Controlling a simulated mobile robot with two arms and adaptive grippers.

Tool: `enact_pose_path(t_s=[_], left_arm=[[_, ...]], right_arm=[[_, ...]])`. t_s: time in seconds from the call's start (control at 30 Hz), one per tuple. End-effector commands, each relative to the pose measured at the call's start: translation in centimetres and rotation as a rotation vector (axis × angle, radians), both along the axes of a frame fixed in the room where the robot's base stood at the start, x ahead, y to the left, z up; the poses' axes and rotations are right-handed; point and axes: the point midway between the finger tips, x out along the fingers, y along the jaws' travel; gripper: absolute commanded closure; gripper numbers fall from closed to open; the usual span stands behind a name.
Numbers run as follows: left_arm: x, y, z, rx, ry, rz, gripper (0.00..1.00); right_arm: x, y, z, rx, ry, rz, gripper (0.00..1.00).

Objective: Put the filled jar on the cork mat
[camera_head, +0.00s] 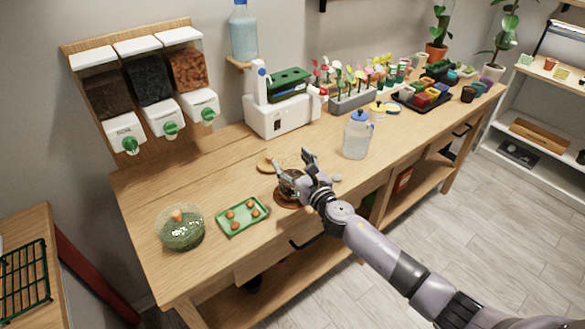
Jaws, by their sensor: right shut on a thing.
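My right gripper (295,173) is shut on a small glass jar (288,184) near the front of the wooden bench. The fingers partly hide the jar, and its contents are hard to make out. A round brown mat (283,201), seemingly the cork mat, lies directly under the jar; only its edge shows. I cannot tell whether the jar touches the mat or is slightly above it. A pale tan disc (265,165) lies just behind the jar. My left gripper is not in view.
A green tray (232,229) with several small round orange-brown things and a glass bowl (181,230) stand to the left. A blue-lidded jug (357,136) stands to the right. A white machine (283,118) is behind.

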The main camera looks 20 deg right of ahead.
Motion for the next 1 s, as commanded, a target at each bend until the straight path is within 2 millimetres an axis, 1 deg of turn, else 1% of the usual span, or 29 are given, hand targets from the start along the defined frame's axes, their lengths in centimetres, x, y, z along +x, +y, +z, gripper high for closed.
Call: enact_pose_path(t_s=[0.03, 0.33, 0.37, 0.63, 1.0], left_arm=[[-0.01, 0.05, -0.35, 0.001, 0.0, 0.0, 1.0], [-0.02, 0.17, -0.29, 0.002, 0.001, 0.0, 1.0], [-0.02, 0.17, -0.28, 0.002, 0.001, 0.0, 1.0], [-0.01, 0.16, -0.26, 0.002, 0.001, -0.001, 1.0], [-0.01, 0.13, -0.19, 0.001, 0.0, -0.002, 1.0]], right_arm=[[0.06, 0.01, -0.28, 0.001, -0.004, -0.001, 0.95], [0.05, -0.02, -0.27, 0.0, -0.004, 0.0, 0.95], [0.01, -0.02, -0.42, -0.001, -0.001, 0.0, 0.33], [0.01, -0.03, -0.38, -0.001, -0.001, -0.001, 0.15], [-0.12, -0.06, -0.36, -0.001, -0.001, 0.0, 0.14]])
